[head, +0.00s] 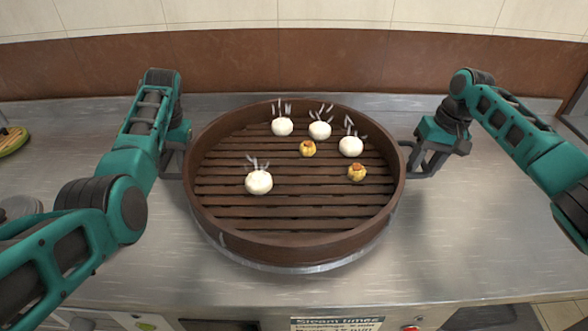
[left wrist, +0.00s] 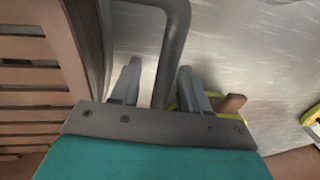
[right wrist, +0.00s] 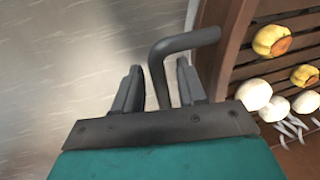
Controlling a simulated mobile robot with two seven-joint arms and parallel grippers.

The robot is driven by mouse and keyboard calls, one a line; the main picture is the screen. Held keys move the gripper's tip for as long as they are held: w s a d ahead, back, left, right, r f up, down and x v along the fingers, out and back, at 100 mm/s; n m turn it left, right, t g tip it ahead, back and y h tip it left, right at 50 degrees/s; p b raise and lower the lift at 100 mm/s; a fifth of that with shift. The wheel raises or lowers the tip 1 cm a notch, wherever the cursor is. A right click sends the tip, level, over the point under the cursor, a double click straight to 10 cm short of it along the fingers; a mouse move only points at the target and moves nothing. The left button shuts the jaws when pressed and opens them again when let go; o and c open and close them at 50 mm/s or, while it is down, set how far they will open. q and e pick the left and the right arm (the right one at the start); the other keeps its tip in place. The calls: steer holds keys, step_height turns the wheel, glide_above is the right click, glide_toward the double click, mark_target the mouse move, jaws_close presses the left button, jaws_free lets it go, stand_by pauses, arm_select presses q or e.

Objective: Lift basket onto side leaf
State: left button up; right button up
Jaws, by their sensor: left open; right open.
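The round brown steamer basket (head: 300,245) sits on a metal rim at the middle of the steel counter. Its slatted floor holds several white buns (head: 259,182) and two yellow dumplings (head: 357,172), with wisps of steam. My left gripper (head: 172,160) is at the basket's left side. In the left wrist view, its open fingers (left wrist: 159,70) stand either side of a dark bar handle (left wrist: 173,45). My right gripper (head: 422,160) is at the right side. In the right wrist view, its open fingers (right wrist: 158,68) straddle the other handle (right wrist: 185,42). Contact with the handles cannot be told.
The steel counter (head: 500,235) is bare on the right of the basket. A round green-yellow item (head: 12,142) lies at the far left edge. A brown backsplash (head: 300,65) runs behind. A sign (head: 337,324) and controls are on the counter's front.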

arm_select(q)
jaws_close()
arm_select(e)
jaws_close()
stand_by(1.1)
arm_select(q)
steer(key=shift+w+r, duration=0.15)
steer(key=shift+r, duration=0.15)
arm_select(e)
steer(key=shift+w+r, duration=0.15)
steer(key=shift+r, duration=0.15)
